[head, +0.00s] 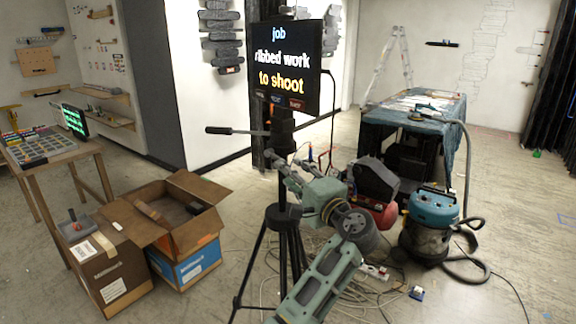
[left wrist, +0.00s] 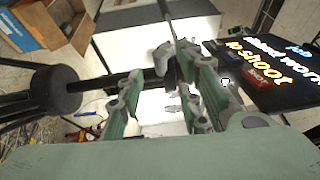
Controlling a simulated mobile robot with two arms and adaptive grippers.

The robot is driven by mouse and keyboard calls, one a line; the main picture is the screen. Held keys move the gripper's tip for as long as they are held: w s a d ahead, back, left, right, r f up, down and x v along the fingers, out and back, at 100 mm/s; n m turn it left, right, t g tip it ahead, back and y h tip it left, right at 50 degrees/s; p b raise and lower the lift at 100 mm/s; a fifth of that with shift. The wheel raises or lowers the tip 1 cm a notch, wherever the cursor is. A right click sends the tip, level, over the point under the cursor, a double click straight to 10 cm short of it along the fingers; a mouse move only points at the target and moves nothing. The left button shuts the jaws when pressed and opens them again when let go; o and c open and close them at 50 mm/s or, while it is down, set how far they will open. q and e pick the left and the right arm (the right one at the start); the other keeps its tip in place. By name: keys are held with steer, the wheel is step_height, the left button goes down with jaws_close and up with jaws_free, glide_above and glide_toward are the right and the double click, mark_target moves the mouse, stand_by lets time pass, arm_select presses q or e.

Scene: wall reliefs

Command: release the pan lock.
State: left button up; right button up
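A black tripod (head: 278,217) stands mid-floor and carries a dark screen (head: 290,62) with blue, white and yellow words; the screen shows at right in the left wrist view (left wrist: 268,75). A pan handle (head: 232,131) sticks out left from the tripod head (head: 282,133). My left gripper (head: 284,168) is at the column just below the head. In the left wrist view its green fingers (left wrist: 165,95) are apart, with the black column (left wrist: 118,84) reaching in between them. A small grey knob-like part (left wrist: 163,57) is by the fingertips; I cannot tell whether it is the pan lock. My right gripper is out of view.
Open cardboard boxes (head: 165,222) stand left of the tripod. A blue vacuum cleaner (head: 431,226) with a hose and a red compressor (head: 376,208) stand to the right. Cables lie on the floor. A cloth-covered table (head: 413,118) stands behind.

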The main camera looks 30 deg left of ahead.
arm_select(q)
steer(key=p+x, duration=0.1)
steer(key=x, duration=0.5)
steer(key=shift+p, duration=0.35)
steer(key=shift+c, duration=0.6)
jaws_close()
